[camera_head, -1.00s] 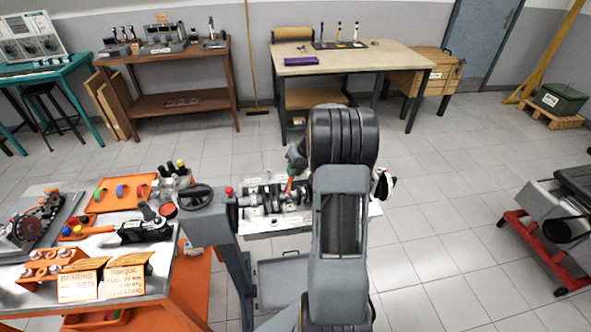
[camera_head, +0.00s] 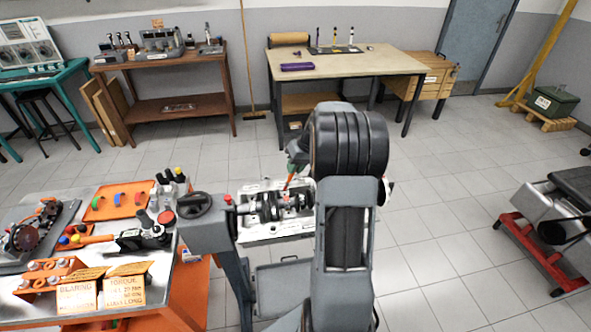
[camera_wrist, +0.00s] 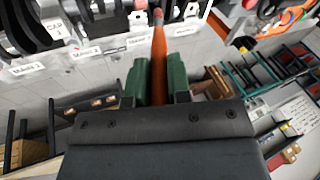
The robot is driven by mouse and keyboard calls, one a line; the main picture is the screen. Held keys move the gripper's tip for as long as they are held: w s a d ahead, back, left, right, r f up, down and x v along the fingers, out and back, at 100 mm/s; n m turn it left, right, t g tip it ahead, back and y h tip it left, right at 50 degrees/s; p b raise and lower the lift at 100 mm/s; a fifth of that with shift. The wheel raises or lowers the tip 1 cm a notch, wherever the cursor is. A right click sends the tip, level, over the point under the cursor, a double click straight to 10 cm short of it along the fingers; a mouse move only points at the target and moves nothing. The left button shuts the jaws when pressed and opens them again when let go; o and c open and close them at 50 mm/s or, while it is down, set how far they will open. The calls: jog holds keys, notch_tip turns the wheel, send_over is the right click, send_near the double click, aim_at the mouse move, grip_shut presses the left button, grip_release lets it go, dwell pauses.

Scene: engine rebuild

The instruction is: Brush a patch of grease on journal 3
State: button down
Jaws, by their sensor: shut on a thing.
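My gripper (camera_wrist: 159,82) has green finger pads shut on the orange handle of a brush (camera_wrist: 158,45) in the wrist view. The brush points away from the gripper, and its tip is near the crankshaft; I cannot tell whether it touches. In the head view the brush (camera_head: 288,181) shows as a thin orange-red line slanting down to the crankshaft (camera_head: 268,208). The crankshaft lies in a light stand (camera_head: 262,237). In the wrist view the dark crank parts (camera_wrist: 25,25) are at upper left above white labels (camera_wrist: 86,50). The journal numbers and any grease patch are too small to read. My arm hides the stand's right end.
A steel-topped orange bench (camera_head: 190,275) at left holds an orange tray (camera_head: 118,201), tools and two cards (camera_head: 124,291). A handwheel (camera_head: 194,204) stands just left of the crankshaft. A red-framed engine stand (camera_head: 525,250) is at far right. The floor between is clear.

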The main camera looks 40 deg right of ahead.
jog(key=shift+r+p, duration=0.55)
jog(key=shift+r, duration=0.8)
